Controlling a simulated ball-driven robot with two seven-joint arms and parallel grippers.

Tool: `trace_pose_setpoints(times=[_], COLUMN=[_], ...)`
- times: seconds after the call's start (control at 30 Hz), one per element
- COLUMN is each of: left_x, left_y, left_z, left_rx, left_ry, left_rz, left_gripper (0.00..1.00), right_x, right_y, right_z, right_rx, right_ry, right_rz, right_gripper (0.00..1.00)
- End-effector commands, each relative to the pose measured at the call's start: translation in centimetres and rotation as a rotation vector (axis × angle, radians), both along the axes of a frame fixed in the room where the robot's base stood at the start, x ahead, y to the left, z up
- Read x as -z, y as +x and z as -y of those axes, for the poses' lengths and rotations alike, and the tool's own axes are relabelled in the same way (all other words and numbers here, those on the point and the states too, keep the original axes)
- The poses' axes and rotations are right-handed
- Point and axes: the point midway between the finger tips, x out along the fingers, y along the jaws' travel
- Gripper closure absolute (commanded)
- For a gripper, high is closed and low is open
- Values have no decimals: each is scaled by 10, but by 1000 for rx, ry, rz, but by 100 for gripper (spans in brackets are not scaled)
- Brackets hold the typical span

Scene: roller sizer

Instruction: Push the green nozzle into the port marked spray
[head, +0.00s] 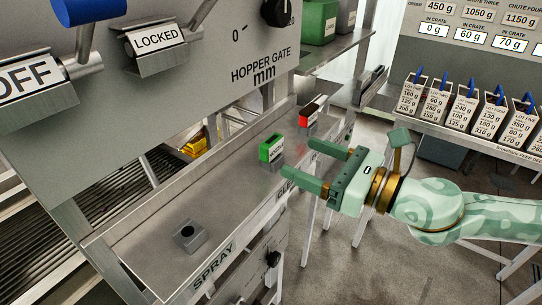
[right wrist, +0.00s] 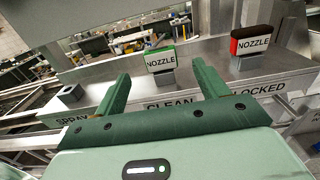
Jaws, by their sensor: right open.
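The green nozzle (head: 271,148) stands upright in a grey block on the metal ledge, above the word CLEAN. In the right wrist view the green nozzle (right wrist: 160,61) shows ahead, between the lines of the two fingers. The port marked spray (head: 190,236) is a square grey block with an empty dark opening, at the near end of the ledge; it also shows at left in the right wrist view (right wrist: 68,91). My right gripper (head: 299,158) is open and empty, just to the right of the green nozzle, apparently not touching it. My left gripper is not in view.
A red nozzle (head: 309,116) stands in another block farther along the ledge, by the word LOCKED. The grey hopper panel (head: 190,90) with its levers rises behind the ledge (head: 225,192). The ledge between the green nozzle and the spray port is clear.

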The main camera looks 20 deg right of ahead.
Motion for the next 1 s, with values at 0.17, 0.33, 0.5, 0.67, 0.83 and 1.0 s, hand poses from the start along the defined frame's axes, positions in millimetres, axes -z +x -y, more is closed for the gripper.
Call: trace_pose_setpoints(times=[0.17,0.33,0.5,0.67,0.83,1.0], left_x=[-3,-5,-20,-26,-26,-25], left_y=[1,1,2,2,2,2], left_z=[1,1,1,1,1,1], left_rx=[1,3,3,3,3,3], left_ry=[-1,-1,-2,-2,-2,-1], left_rz=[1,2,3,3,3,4], left_gripper=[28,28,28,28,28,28], right_x=[-2,-1,-3,1,3,3], right_y=[17,24,42,60,62,62], right_z=[-12,-18,-35,-48,-50,-50], right_rx=[4,1,0,2,2,2], right_ry=[4,2,5,1,-1,-1], right_rz=[3,0,0,0,-1,-1], right_gripper=[27,27,27,27,27,47])
